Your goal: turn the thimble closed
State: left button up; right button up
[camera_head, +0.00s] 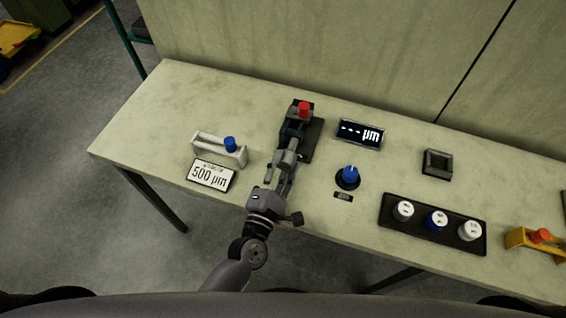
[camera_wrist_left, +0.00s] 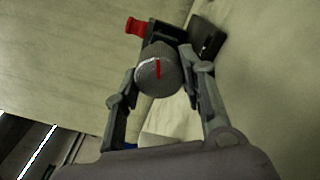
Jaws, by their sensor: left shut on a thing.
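The thimble (camera_wrist_left: 158,72) is a grey knurled knob with a red mark on its end face, in the middle of the left wrist view. In the head view the thimble (camera_head: 291,157) shows at the near end of a dark micrometer stand (camera_head: 316,137). A red knob (camera_head: 304,107) sits at the stand's far end; it also shows in the left wrist view (camera_wrist_left: 136,26). My left gripper (camera_head: 283,172) comes in from the near side, with one finger on each side of the thimble, shut on it. My right gripper is not in view.
A white holder with a blue knob (camera_head: 230,144) and a "500 µm" card (camera_head: 211,175) stand to the left. To the right are a µm display (camera_head: 360,134), a blue dial (camera_head: 348,176), a dark square block (camera_head: 437,164), a black tray (camera_head: 392,222) and a yellow holder (camera_head: 522,238).

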pick_arm(q)
jog(key=m+p, duration=0.1)
jog(key=m, duration=0.3)
jog(key=shift+r+m+p, duration=0.15)
jog(key=shift+m+p, duration=0.15)
jog(key=m+p, duration=0.1)
jog(key=m, duration=0.3)
jog(key=shift+m+p, duration=0.3)
jog(key=shift+p, duration=0.05)
jog(key=m+p, duration=0.1)
jog(key=m, duration=0.3)
jog(key=shift+r, duration=0.1)
jog(key=shift+m+p, duration=0.6)
jog(key=shift+m, duration=0.9)
jog(key=o, duration=1.2)
jog(key=shift+c, duration=0.2)
